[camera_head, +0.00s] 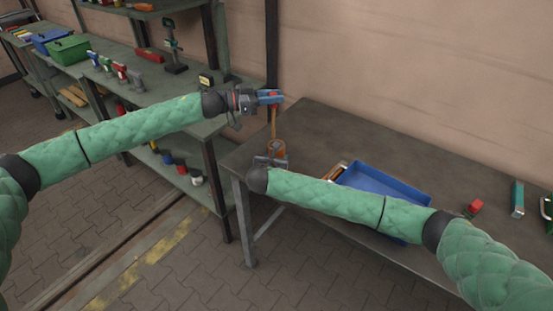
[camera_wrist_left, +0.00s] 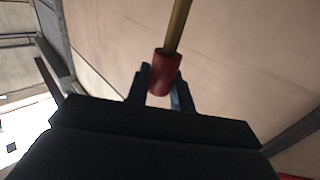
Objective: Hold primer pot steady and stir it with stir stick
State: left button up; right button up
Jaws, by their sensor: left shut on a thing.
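The primer pot (camera_head: 277,147) is a small orange-brown pot near the left end of the dark table. The stir stick (camera_head: 273,122) stands nearly upright, its tan shaft reaching down to the pot; its lower end is hidden. My left gripper (camera_head: 270,97) is shut on the stick's red grip, above the pot. In the left wrist view the red grip (camera_wrist_left: 160,74) sits between the blue-grey fingers, with the tan shaft running out of it. My right gripper (camera_head: 270,161) is at the near side of the pot; whether its fingers close on the pot cannot be made out.
A blue tray (camera_head: 383,185) lies on the table (camera_head: 330,135) right of the pot, partly behind my right arm. A red object (camera_head: 474,208) and a teal box (camera_head: 517,199) lie farther right. Shelving with a green bin (camera_head: 68,50) stands left. The table's back is clear.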

jog(key=o, duration=0.5)
